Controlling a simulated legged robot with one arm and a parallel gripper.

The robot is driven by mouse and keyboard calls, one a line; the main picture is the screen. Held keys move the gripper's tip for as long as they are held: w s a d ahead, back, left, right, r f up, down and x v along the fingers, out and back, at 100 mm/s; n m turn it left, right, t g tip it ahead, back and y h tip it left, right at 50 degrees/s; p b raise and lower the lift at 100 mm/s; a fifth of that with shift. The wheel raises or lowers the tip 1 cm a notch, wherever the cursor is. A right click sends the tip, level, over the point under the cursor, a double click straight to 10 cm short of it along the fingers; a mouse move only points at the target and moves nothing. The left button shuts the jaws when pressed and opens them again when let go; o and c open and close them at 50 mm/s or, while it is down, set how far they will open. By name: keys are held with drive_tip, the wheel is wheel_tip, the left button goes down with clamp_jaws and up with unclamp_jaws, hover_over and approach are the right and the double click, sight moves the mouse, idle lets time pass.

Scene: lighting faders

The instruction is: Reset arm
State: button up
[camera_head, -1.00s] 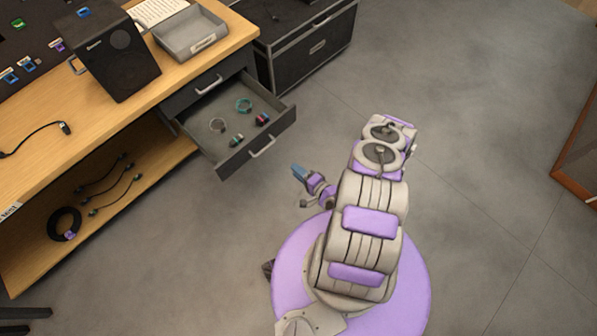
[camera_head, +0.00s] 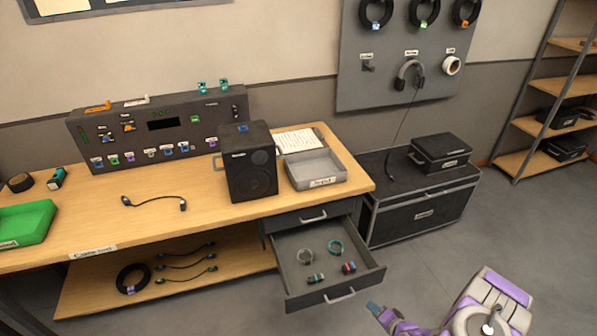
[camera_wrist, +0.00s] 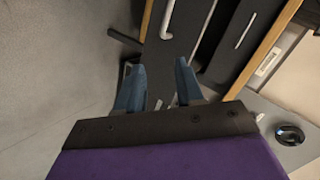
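My gripper (camera_head: 374,308) shows at the bottom of the head view, low in front of the open drawer, with part of my purple and beige arm beside it. In the wrist view my gripper (camera_wrist: 158,85) has its two blue fingers apart with nothing between them. The drawer front and its handle lie beyond the fingertips there. The lighting console (camera_head: 160,130) stands at the back of the wooden workbench (camera_head: 200,195), with a row of small coloured faders along its front.
The open drawer (camera_head: 335,297) holds several small coiled items. A black speaker (camera_head: 249,165), a grey tray (camera_head: 316,172) and a green tray (camera_head: 25,224) stand on the bench. A black case (camera_head: 420,215) is right of the bench. The floor at right is clear.

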wheel_tip(320, 180, up, 21)
drive_tip(key=w+d+n+g+h, duration=0.2)
drive_tip(key=n+g+h, duration=0.2)
drive_tip(key=n+g, duration=0.15)
drive_tip(key=s+a+r+g+h, duration=0.2)
drive_tip(key=s+a+r+g, duration=0.15)
drive_tip(key=s+r, duration=0.85)
drive_tip(key=s+a+r+n+g, duration=0.1)
drive_tip(key=s+a+r, duration=0.2)
drive_tip(key=s, duration=0.5)
drive_tip(key=s+a+r+n+g+y, duration=0.1)
drive_tip(key=s+a+r, duration=0.3)
drive_tip(key=s+r, duration=0.2)
drive_tip(key=s+a+r+n+g, duration=0.1)
drive_tip(key=s+a+r, duration=0.3)
drive_tip(key=s, duration=0.5)
drive_tip(key=shift+s+a+r, duration=0.25)
drive_tip(key=shift+s+r, duration=0.05)
drive_tip(key=shift+r, duration=0.1)
